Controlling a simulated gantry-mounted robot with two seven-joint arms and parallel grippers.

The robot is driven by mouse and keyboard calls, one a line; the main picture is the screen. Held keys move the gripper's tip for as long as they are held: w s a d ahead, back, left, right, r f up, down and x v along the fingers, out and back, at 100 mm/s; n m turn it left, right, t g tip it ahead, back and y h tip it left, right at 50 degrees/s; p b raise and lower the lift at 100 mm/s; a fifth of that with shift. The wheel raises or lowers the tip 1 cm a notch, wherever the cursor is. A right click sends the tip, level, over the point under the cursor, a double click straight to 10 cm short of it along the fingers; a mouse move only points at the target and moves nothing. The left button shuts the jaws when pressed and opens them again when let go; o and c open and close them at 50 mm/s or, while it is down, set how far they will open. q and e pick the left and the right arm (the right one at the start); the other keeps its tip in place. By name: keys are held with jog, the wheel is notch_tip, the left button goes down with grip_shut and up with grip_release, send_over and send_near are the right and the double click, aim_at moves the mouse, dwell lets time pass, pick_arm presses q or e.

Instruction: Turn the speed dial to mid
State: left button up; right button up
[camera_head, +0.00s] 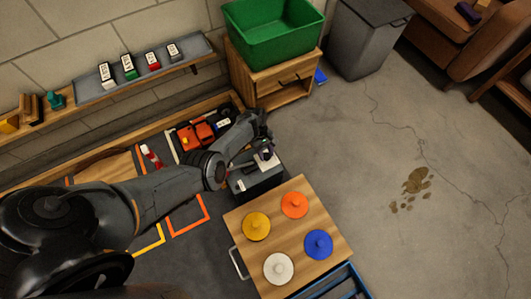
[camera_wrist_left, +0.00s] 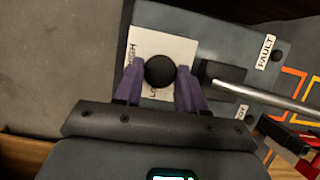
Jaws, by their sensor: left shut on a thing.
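The speed dial is a round black knob (camera_wrist_left: 160,71) on a white plate (camera_wrist_left: 180,48) in the left wrist view. The plate carries partly covered lettering, with "GH" readable at its left edge. My left gripper (camera_wrist_left: 160,84) has its purple fingers on either side of the knob and is shut on it. In the head view my left gripper (camera_head: 262,150) is over the dark grey control box (camera_head: 258,181), and the knob is hard to make out there. Which setting the dial points to cannot be told. My right gripper is not in view.
A metal rod (camera_wrist_left: 265,97) and a "FAULT" label (camera_wrist_left: 265,52) are beside the dial. A wooden-topped cart (camera_head: 276,238) with coloured discs is in front. Open floor (camera_head: 350,170) is to the right.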

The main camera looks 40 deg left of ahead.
pick_arm(q)
jog(key=shift+m, duration=0.3)
jog(key=o, duration=1)
jog(key=shift+o, duration=0.2)
jog(key=shift+a+r+p, duration=0.1)
jog(key=shift+r+p, duration=0.2)
jog(key=shift+r, duration=0.15)
jog(key=p+v, duration=0.5)
jog(key=v, duration=0.5)
jog(key=shift+w, duration=0.2)
jog(key=shift+f, duration=0.1)
